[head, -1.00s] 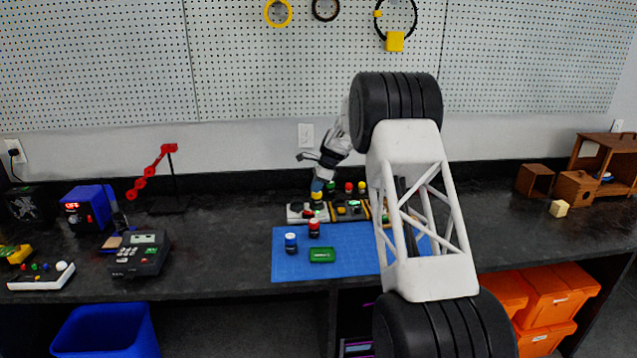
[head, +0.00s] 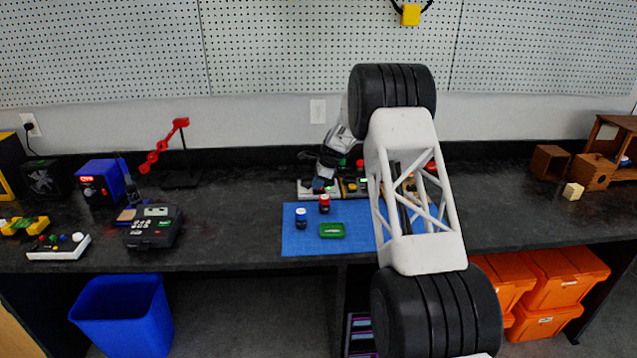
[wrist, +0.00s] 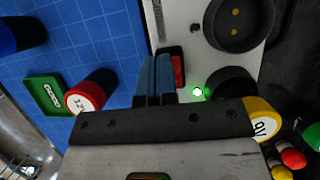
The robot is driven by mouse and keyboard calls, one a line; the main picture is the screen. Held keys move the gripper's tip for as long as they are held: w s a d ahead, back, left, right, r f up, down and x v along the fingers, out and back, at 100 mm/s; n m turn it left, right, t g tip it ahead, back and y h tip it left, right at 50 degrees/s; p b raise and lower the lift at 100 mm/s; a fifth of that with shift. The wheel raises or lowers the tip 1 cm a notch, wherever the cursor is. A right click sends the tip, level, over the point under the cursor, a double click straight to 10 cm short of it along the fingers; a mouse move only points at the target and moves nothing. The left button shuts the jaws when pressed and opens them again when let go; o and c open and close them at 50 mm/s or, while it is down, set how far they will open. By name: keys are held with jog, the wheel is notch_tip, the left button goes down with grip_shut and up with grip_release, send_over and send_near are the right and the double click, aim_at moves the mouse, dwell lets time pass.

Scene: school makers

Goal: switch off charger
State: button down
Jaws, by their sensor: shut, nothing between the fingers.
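The charger is a pale grey unit (head: 305,188) at the back edge of the blue mat, largely hidden by my arm in the head view. In the wrist view its pale top (wrist: 183,25) carries a red rocker switch (wrist: 179,70) in a black frame, a lit green light (wrist: 198,92) and dark round sockets. My gripper (wrist: 157,62) is shut and empty, its blue-grey fingertips right beside the switch. I cannot tell whether they touch it. In the head view my gripper (head: 319,184) is low at the charger.
A red battery (head: 324,205), a blue battery (head: 301,218) and a green tray (head: 332,230) are on the blue mat (head: 292,242). A yellow-rimmed battery (wrist: 262,122) stands close to my gripper. Left are a keypad device (head: 153,228) and a red-armed stand (head: 182,178).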

jog(key=shift+a, duration=0.1)
jog(key=shift+a+f+h, duration=0.2)
jog(key=shift+f+h, duration=0.1)
jog(key=shift+h, duration=0.2)
jog(key=shift+d+f, duration=0.1)
jog(key=shift+d, duration=0.15)
jog(key=shift+s+d, duration=0.1)
jog(key=shift+d, duration=0.6)
jog(key=d+v, duration=0.1)
jog(key=v, duration=1.3)
jog(key=shift+d, duration=0.1)
dwell(0.4)
